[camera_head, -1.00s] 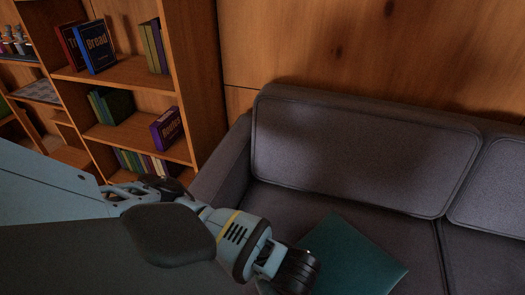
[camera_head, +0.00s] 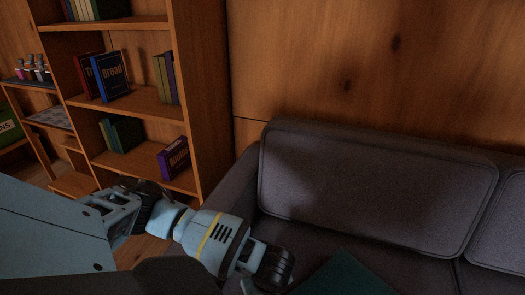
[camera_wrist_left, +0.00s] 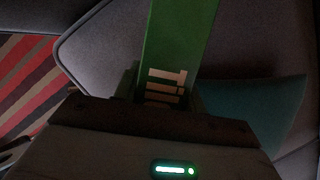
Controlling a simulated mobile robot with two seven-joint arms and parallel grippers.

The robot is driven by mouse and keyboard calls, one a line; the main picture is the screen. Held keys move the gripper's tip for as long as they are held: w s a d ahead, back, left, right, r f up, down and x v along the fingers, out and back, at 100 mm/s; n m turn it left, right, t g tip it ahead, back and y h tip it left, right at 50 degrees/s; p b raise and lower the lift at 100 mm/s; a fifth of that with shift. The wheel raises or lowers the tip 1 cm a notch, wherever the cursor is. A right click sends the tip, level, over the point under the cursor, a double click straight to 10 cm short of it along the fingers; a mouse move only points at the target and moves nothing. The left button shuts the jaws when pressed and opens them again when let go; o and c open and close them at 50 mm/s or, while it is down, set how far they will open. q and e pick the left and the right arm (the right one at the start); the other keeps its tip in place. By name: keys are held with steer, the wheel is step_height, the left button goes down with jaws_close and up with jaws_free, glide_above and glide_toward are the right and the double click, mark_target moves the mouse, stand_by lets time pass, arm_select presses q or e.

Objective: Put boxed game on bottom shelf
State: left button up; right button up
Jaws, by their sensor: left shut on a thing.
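A green box with pale lettering (camera_wrist_left: 178,40), the likely boxed game, is held by my left gripper (camera_wrist_left: 165,108) in the left wrist view. The jaws close across its lower end, covering part of it. In the head view my left arm reaches in front of the sofa; its fingertips and the held box are out of sight below the picture. A wooden bookcase (camera_head: 210,110) stands at the left. Its lower part is hidden behind my left arm. My right gripper is not in view.
A grey sofa (camera_head: 370,195) with a teal cushion (camera_head: 345,278) fills the right. Books (camera_head: 110,75) and a purple box (camera_head: 174,158) occupy bookcase shelves. Another shelf unit (camera_head: 50,122) stands at far left. A striped rug (camera_wrist_left: 30,75) shows in the wrist view.

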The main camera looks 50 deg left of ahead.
arm_select(q)
steer(key=shift+f, duration=0.9)
steer(key=shift+f, duration=0.1)
steer(key=o, duration=1.2)
